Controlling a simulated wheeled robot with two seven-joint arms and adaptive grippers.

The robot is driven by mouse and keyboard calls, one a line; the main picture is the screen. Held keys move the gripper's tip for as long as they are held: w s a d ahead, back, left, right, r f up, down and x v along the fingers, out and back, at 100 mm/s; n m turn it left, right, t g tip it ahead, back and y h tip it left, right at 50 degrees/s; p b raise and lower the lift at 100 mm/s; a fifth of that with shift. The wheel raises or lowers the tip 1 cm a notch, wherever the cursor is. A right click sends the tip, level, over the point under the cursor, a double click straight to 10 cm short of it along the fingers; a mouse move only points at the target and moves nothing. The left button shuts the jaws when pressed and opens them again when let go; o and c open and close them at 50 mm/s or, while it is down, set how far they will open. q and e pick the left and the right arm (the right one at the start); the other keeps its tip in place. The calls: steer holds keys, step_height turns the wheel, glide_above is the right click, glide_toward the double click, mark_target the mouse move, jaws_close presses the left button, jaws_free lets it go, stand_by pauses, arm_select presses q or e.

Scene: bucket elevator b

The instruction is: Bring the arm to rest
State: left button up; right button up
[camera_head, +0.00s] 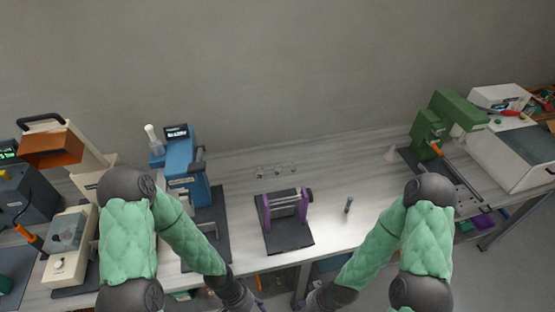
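My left arm, in green padding, comes in from the left and slants down to the bottom middle. The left gripper (250,303) is a dark shape at the bottom edge, in front of the bench. My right arm comes in from the right, and the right gripper (308,303) is at the bottom edge, a little apart from the left one. Both grippers are small and partly cut off by the frame, so their fingers cannot be read. A small device with purple end plates (287,205) stands on a dark mat (288,240) mid-bench. Neither gripper touches it.
On the bench are a blue machine (183,170), a cream machine with an orange head (55,148), a green machine (428,130) and a white box machine (515,150). A small grey cylinder (348,205) stands alone. Clear glass pieces (277,170) sit behind the purple device.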

arm_select(q)
step_height(320, 180, down, 20)
steer(key=w+a+n+t+b, duration=0.2)
steer(key=n+b, duration=0.4)
steer(key=b, duration=1)
steer(key=shift+w+r+n+t, duration=0.2)
steer(key=shift+w+n+t, duration=0.2)
steer(key=shift+t, duration=0.1)
steer(key=shift+s, duration=0.1)
